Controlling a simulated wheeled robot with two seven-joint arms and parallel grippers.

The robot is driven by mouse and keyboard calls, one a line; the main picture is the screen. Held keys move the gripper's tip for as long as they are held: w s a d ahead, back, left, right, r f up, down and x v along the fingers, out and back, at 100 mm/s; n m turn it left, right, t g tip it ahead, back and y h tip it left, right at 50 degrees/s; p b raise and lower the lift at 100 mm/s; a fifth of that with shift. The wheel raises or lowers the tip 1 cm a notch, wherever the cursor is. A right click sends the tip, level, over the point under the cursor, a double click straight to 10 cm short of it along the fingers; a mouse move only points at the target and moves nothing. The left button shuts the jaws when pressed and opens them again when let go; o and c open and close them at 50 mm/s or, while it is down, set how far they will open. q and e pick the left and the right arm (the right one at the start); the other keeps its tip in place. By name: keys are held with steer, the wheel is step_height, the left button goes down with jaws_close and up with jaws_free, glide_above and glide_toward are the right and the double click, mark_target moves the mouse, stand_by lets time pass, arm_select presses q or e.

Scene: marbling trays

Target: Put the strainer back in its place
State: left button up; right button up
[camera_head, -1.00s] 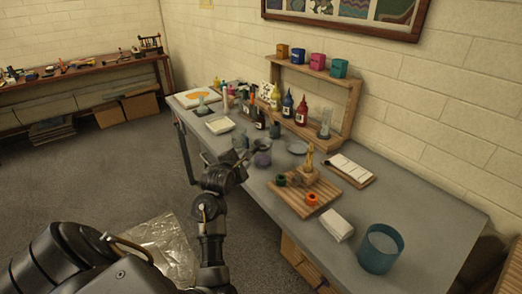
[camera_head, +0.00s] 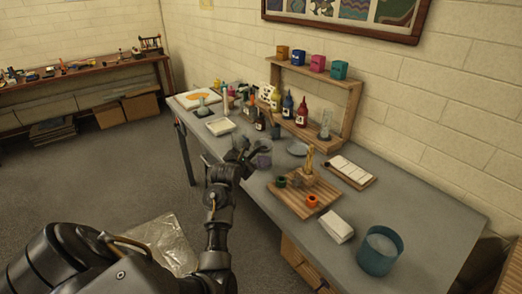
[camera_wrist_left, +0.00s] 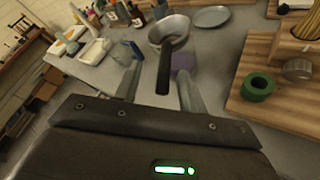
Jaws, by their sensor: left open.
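In the left wrist view the strainer (camera_wrist_left: 170,28) is a round grey metal bowl with a straight dark handle (camera_wrist_left: 164,72) pointing back toward me. My left gripper (camera_wrist_left: 160,70) is open, with one finger on each side of the handle. I cannot tell whether either finger touches it. In the head view my left gripper (camera_head: 243,155) is over the near edge of the grey table, and the strainer is mostly hidden around it. The right gripper is out of view.
A purple block (camera_head: 263,161) sits close to the gripper. A grey plate (camera_head: 297,148) lies beyond. The wooden board (camera_head: 291,205) with green and orange rings is to the right. Several bottles (camera_head: 301,112) stand behind. A teal container (camera_head: 374,262) stands at the near right.

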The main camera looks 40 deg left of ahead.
mark_target(254, 153)
arm_select(q)
steer(key=shift+w, duration=0.2)
steer(key=x, duration=0.1)
steer(key=p+x, duration=0.1)
steer(key=x, duration=0.2)
steer(key=shift+w+d+p, duration=0.2)
steer(key=shift+d+p, duration=0.1)
steer(key=shift+d, duration=0.05)
steer(key=shift+w+a+f, duration=0.1)
steer(key=shift+w+f, duration=0.05)
steer(key=shift+w, duration=0.1)
jaws_close()
